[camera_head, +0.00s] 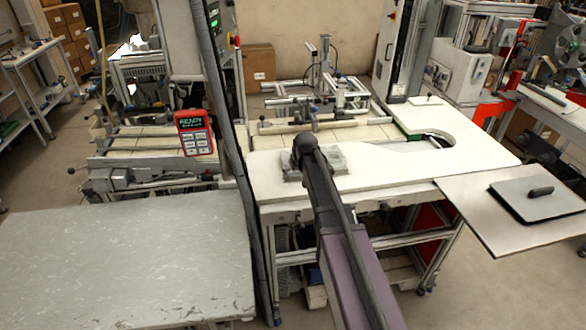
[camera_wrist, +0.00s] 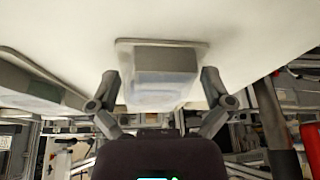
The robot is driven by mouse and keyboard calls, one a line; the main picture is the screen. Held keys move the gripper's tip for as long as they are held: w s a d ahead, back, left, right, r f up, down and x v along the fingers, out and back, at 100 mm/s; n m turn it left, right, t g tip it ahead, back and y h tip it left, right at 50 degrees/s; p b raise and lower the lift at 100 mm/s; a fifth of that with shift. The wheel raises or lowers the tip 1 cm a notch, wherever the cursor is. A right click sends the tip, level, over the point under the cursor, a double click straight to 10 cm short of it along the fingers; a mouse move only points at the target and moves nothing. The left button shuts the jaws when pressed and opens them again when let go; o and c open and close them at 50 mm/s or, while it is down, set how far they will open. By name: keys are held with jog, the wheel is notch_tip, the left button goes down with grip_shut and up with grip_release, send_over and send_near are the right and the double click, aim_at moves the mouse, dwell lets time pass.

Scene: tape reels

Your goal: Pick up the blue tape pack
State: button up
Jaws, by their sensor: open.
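In the wrist view a grey, box-like pack (camera_wrist: 165,60) with a pale bluish face sits on a white surface, between the two spread fingers of my gripper (camera_wrist: 159,76). There is a gap between each finger and the pack. A second, similar pack (camera_wrist: 35,85) with a faint bluish face lies to the left, outside the fingers. In the head view my gripper (camera_head: 304,143) is over the white worktable (camera_head: 375,178). Greyish packs (camera_head: 335,160) show around it there, partly hidden by my arm. I cannot tell clearly which pack is the blue one.
The worktable has a round cutout at its right. A lower board (camera_head: 480,225) with a black-handled plate (camera_head: 540,198) adjoins it at the right. A grey table (camera_head: 120,260) stands at the left, and a dark upright post and red control pad (camera_head: 195,132) stand left of my arm.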

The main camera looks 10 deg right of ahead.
dwell(0.5)
jog(key=c, duration=1)
jog(key=shift+r, duration=0.2)
notch_tip(320, 180, up, 3)
jog(key=p, duration=0.3)
jog(key=shift+f, duration=0.1)
jog(key=s+d, duration=0.2)
jog(key=s, duration=0.3)
jog(key=s+d+r+p, duration=0.1)
jog(key=s+d, duration=0.1)
jog(key=s, duration=0.3)
jog(key=s+d+r+p, duration=0.1)
jog(key=s+d, duration=0.1)
jog(key=s, duration=0.2)
jog(key=shift+s, duration=0.4)
jog(key=shift+f, duration=0.1)
